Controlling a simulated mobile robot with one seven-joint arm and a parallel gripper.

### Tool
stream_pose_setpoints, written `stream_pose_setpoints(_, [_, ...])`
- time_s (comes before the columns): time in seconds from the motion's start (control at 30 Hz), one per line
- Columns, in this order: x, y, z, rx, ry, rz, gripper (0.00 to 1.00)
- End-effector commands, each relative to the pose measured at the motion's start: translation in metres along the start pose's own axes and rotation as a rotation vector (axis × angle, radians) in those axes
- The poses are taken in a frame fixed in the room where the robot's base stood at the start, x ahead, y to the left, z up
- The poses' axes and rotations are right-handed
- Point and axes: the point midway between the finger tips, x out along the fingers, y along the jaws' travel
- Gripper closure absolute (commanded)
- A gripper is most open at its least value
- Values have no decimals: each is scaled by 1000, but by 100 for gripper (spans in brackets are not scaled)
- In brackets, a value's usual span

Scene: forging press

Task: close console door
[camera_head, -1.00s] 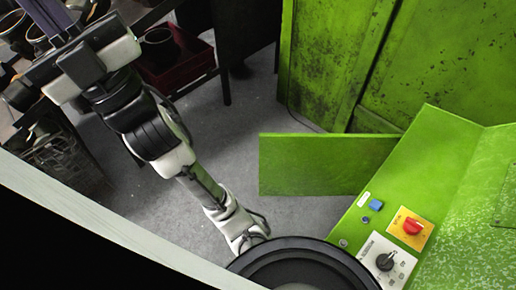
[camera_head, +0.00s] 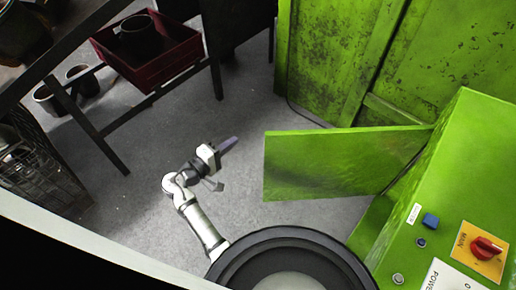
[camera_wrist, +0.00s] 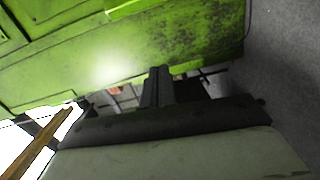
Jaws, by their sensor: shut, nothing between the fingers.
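The console door (camera_head: 330,165) is a flat green panel in the head view. It stands open, sticking out to the left from the green console (camera_head: 455,185). My gripper (camera_head: 232,143) is to the left of the door's free edge, apart from it, with its fingers pointing right and slightly up. The fingers are shut and empty. They also show together in the wrist view (camera_wrist: 158,85), in front of a worn green surface. The door cannot be told apart with certainty in the wrist view.
The console top carries a red knob on a yellow plate (camera_head: 482,248) and a blue button (camera_head: 430,220). A worn green cabinet (camera_head: 335,60) stands behind the door. A red crate (camera_head: 150,55) sits on a dark rack at the upper left. Grey floor around my gripper is clear.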

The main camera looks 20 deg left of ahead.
Motion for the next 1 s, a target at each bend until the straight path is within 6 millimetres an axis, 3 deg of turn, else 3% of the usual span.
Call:
stream_pose_setpoints(0.1, [0, -13, 17, -46, -57, 33, 100])
stream_pose_setpoints(0.27, [15, -12, 21, -54, -72, 42, 100])
stream_pose_setpoints(0.67, [98, -9, 26, -52, -70, 40, 100])
stream_pose_setpoints(1.0, [73, -7, 53, -53, -65, 39, 100])
